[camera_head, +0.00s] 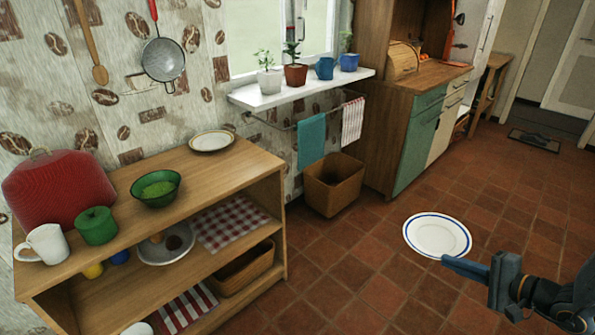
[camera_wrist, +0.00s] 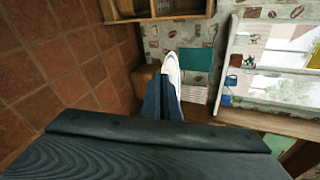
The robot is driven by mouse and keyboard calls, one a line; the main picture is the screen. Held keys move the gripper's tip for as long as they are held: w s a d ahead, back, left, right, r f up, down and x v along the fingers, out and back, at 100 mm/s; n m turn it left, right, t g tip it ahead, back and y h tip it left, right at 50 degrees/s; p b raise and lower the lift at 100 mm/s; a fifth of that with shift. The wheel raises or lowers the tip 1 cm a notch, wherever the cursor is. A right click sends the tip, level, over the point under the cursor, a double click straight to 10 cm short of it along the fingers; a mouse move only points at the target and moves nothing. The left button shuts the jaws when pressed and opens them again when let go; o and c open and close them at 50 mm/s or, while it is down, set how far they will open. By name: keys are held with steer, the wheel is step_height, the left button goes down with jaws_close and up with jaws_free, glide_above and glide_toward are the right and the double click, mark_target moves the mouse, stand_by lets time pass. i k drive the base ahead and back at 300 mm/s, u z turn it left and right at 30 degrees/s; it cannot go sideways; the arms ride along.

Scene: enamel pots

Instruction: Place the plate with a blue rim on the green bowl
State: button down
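The white plate with a blue rim (camera_head: 437,235) is held in the air over the tiled floor, right of the shelf unit. My gripper (camera_head: 448,263) is shut on its near edge. In the wrist view the plate (camera_wrist: 172,68) shows nearly edge-on at the tips of the dark fingers (camera_wrist: 163,100). The green bowl (camera_head: 156,190) stands upright on the wooden shelf top, far to the left of my gripper. Its inside looks lighter green. The bowl cannot be made out in the wrist view.
On the wooden shelf top (camera_head: 235,172), a cream plate with a yellowish rim (camera_head: 212,141) lies right of the bowl. A brown bin (camera_head: 333,184) stands beyond the shelf.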

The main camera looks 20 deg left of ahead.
mark_target(158, 187)
steer(key=k, duration=0.5)
steer(key=u, duration=1.95)
